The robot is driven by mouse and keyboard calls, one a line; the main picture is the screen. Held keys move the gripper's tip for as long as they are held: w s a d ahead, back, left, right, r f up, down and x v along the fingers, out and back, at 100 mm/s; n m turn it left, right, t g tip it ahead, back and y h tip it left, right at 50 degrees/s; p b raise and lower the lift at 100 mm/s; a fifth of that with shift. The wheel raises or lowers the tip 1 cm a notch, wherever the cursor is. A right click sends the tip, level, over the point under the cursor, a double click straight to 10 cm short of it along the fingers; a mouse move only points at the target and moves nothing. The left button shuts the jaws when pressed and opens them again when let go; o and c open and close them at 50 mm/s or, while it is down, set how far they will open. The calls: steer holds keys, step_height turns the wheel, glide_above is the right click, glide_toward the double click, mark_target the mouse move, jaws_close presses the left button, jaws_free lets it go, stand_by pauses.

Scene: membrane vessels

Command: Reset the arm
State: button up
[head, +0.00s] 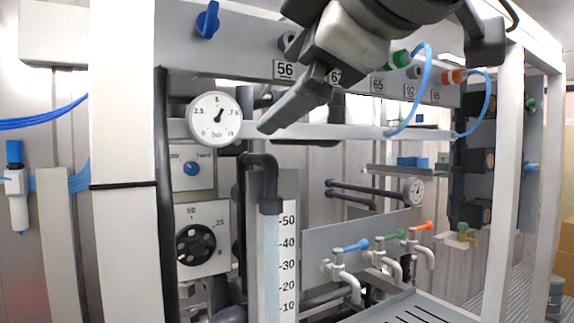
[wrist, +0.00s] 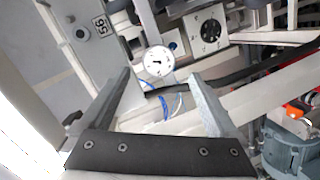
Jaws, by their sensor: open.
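My gripper (wrist: 160,105) shows in the wrist view with its two grey fingers spread apart and nothing between them. In the head view my arm comes in from the top, and the gripper (head: 272,122) points down and left in front of the upper grey panel (head: 245,45). It covers part of the labels there. The round pressure gauge (head: 215,118) is just left of the fingers in the head view. The same gauge (wrist: 158,62) appears beyond the fingertips in the wrist view. I cannot tell the exact gap between fingers and panel.
A blue knob (head: 208,19) sits on the panel at upper left. A black dial (head: 201,244) is below the gauge. A scaled tube (head: 271,260) stands in the middle. Taps with blue (head: 351,246), green and orange handles are at lower right. White frame posts (head: 122,160) stand at both sides.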

steer(key=w+d+f+m+g+h, duration=0.1)
steer(key=w+d+f+m, duration=0.1)
steer(key=f, duration=0.4)
steer(key=w+d+f+m+g+h, duration=0.1)
steer(key=d+f+m+h, duration=0.15)
steer(key=f, duration=0.45)
steer(key=s+d+f+m+g+h, duration=0.1)
steer(key=s+d+f+m+g, duration=0.1)
steer(key=f, duration=0.8)
steer(key=s+d+f+m+g, duration=0.2)
steer(key=d+f+m, duration=0.2)
steer(key=f+m, duration=0.3)
steer(key=s+d+f+m+g+h, duration=0.1)
steer(key=s+d+f+m+g, duration=0.1)
steer(key=f, duration=1.1)
steer(key=shift+d+m+h, duration=0.35)
steer(key=shift+d+m, duration=0.3)
steer(key=shift+m, duration=0.6)
